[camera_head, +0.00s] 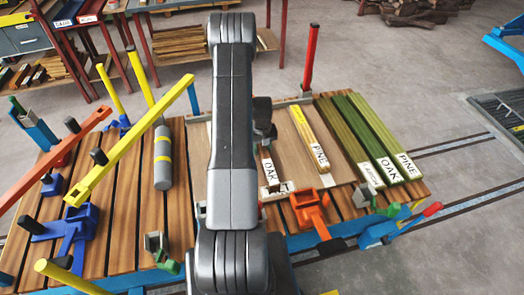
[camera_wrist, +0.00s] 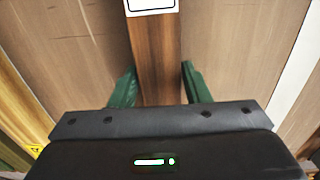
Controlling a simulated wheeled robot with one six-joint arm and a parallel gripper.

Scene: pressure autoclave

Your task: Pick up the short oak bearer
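The short oak bearer is a brown wooden bar (camera_head: 265,152) with a white OAK label, lying on a pale board in the middle of the bench in the head view, partly hidden by my arm. In the wrist view a brown bar (camera_wrist: 156,55) runs up the middle, with part of a white label at the top edge. My gripper (camera_wrist: 158,78) is open, its two green fingers on either side of this bar. I cannot tell whether they touch it. In the head view my gripper (camera_head: 266,132) is over the bar's far part, its fingers hardly visible.
A pale PINE bar (camera_head: 308,135) lies to the right, then several green labelled bars (camera_head: 372,135). A red post (camera_head: 310,58) stands behind. An orange clamp (camera_head: 310,207) is at the front edge. A grey cylinder (camera_head: 162,157) and yellow lever (camera_head: 130,142) are at left.

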